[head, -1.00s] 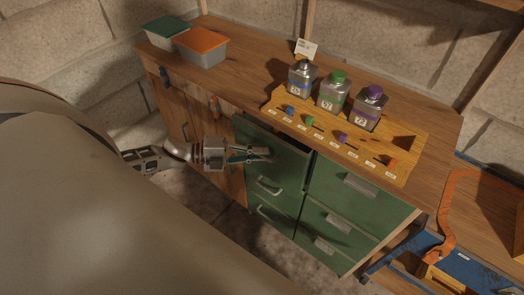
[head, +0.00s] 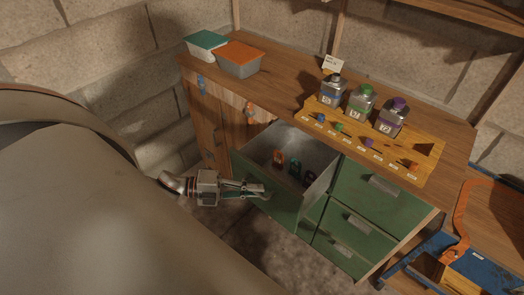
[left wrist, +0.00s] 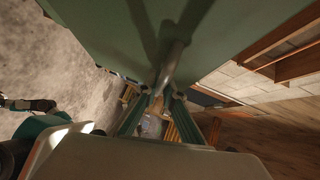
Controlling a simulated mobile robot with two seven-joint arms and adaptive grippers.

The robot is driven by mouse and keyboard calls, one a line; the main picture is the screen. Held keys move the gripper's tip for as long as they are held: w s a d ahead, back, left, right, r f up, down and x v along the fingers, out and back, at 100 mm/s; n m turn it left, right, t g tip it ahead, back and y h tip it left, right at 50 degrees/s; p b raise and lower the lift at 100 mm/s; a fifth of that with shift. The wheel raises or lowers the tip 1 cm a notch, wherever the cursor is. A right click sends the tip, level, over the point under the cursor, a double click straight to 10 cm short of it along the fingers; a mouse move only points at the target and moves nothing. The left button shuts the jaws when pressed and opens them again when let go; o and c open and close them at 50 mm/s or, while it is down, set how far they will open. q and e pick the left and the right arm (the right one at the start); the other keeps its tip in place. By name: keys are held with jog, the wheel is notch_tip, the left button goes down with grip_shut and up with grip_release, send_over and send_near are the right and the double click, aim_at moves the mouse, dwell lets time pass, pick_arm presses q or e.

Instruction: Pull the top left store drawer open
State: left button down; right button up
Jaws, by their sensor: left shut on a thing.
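The top left store drawer (head: 283,208) has a green front and stands pulled out from the cabinet in the head view. Its grey metal inside shows, with an orange item (head: 278,158) and some darker items in it. My left gripper (head: 260,190) is at the drawer's front, shut on its handle. In the left wrist view, the grey handle (left wrist: 172,62) runs down between the fingertips (left wrist: 156,95), below the green drawer front (left wrist: 100,30). The handle is mostly hidden by the gripper in the head view. My right gripper does not show.
On the wooden top stand three labelled bottles (head: 361,100) on a wooden board (head: 420,170), and two lidded boxes (head: 240,68) at the back left. Other green drawers (head: 375,200) are shut. A blue-edged bench (head: 480,270) is at the right.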

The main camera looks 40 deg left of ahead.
pick_arm(q)
jog(key=shift+s+a+p, duration=0.2)
jog(key=shift+s+p, duration=0.35)
jog(key=shift+s, duration=1.35)
jog(key=c, duration=2.4)
grip_release()
jog(key=v, duration=1.2)
